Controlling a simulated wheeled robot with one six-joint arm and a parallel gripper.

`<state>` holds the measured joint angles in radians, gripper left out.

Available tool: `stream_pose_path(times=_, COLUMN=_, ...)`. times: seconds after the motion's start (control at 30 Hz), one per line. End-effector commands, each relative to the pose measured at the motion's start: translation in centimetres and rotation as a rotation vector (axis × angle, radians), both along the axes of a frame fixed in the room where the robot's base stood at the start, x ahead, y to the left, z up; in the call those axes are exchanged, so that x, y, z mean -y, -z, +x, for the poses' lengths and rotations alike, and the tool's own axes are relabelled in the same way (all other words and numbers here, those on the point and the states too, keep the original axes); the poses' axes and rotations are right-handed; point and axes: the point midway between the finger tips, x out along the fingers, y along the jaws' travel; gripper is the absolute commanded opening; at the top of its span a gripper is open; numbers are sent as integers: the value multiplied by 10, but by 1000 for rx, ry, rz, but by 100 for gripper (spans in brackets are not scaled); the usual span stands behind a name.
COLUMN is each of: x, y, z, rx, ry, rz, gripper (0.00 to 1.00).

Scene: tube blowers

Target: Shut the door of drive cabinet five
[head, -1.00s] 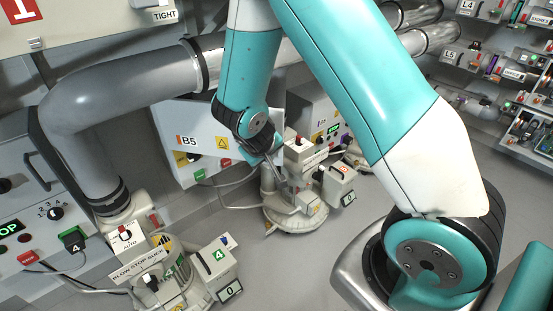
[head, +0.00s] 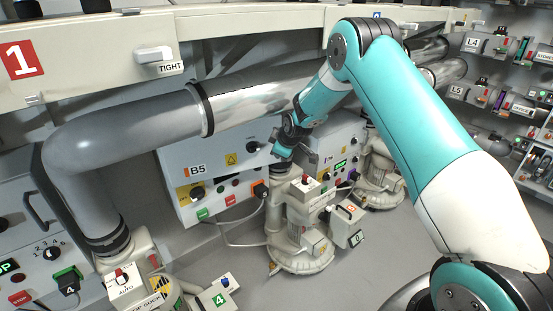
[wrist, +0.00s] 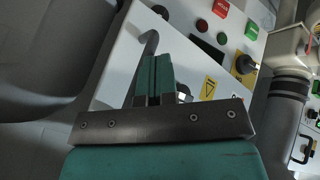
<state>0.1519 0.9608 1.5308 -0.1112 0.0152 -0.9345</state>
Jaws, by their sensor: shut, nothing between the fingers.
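The drive cabinet marked B5 (head: 220,190) stands in the middle of the head view, behind the blowers. Its pale front carries a yellow warning label, a black knob and coloured buttons. My gripper (head: 283,152) is in front of the right part of that front. In the wrist view the gripper's green fingers (wrist: 154,80) are together and empty, over a pale panel (wrist: 125,50) with a dark bar beside them. Contact with the panel cannot be told.
A blower (head: 300,225) stands before the cabinet's right part, with a cable on the floor. A thick grey pipe (head: 120,130) crosses above and left. Another blower (head: 140,285) is at front left. Grey floor (head: 370,250) is open at the right. A shelf edge (head: 100,60) runs overhead.

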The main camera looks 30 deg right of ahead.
Motion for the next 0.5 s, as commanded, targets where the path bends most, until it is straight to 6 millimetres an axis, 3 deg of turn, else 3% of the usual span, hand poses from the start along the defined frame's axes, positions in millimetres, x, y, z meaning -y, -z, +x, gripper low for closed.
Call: stream_pose_path(times=0.5, x=7, y=0, z=4, rx=-1, ry=-9, rz=0, gripper=0)
